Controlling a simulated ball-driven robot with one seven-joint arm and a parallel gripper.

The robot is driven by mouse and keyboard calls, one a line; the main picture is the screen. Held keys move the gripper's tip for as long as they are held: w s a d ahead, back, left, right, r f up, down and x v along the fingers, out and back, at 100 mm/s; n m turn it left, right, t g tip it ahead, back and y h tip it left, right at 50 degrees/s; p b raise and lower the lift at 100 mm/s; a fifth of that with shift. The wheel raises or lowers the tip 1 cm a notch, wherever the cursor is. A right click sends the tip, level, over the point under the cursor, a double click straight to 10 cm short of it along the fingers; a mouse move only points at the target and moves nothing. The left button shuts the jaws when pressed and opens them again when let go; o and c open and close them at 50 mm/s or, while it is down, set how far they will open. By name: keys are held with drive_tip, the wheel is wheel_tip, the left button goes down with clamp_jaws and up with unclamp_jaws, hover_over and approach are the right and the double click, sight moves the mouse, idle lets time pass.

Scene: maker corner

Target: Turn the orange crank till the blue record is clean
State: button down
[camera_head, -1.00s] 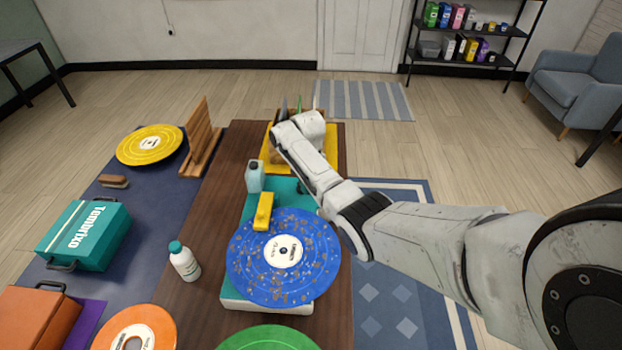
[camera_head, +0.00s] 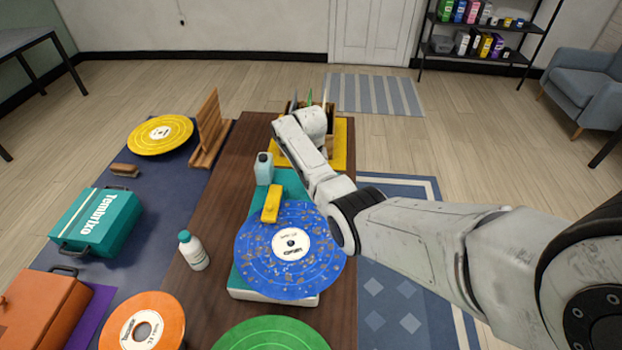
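The blue record (camera_head: 262,270) lies flat on a teal and white cleaning machine (camera_head: 243,291) on the brown table. Brown specks of dirt cover much of its face, and its label is white. A yellow block-shaped part (camera_head: 271,205) of the machine reaches to the record's far edge. I cannot see the orange crank; my arm covers the machine's right side. My arm comes in from the right and bends over the far end of the machine. My gripper is hidden behind my own arm links, so its fingers do not show.
A pale blue jug (camera_head: 264,170) stands behind the yellow part. A white bottle (camera_head: 193,252) stands left of the record. A green record (camera_head: 271,335) lies in front, an orange record (camera_head: 150,308) front left. A yellow tray (camera_head: 340,150) with a wooden rack is at the table's far end.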

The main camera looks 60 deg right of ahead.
drive_tip(key=shift+w+r, duration=0.1)
drive_tip(key=c, duration=1)
unclamp_jaws()
wheel_tip(320, 180, up, 11)
drive_tip(key=shift+f+b, duration=0.15)
drive_tip(key=shift+b, duration=0.3)
